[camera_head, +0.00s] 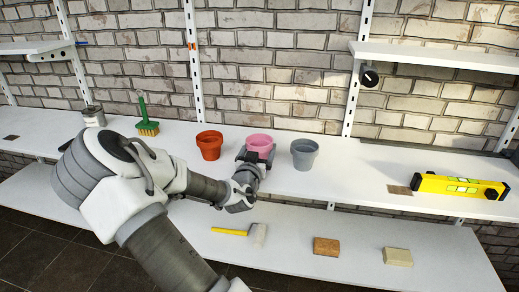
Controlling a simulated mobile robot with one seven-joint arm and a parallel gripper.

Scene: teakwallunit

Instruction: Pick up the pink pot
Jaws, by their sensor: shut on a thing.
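The pink pot (260,143) stands upright at the middle of the upper white shelf (350,180), between an orange-red pot and a grey pot. My gripper (256,156) reaches it from the front and is shut on it, below its rim. The gripper and wrist hide the lower part of the pink pot, so I cannot tell whether its base touches the shelf.
The orange-red pot (209,145) stands close on the left and the grey pot (304,154) close on the right. A green brush (146,120) is further left. A yellow level (460,186) lies at the right. A mallet (258,235) and two blocks lie on the lower shelf.

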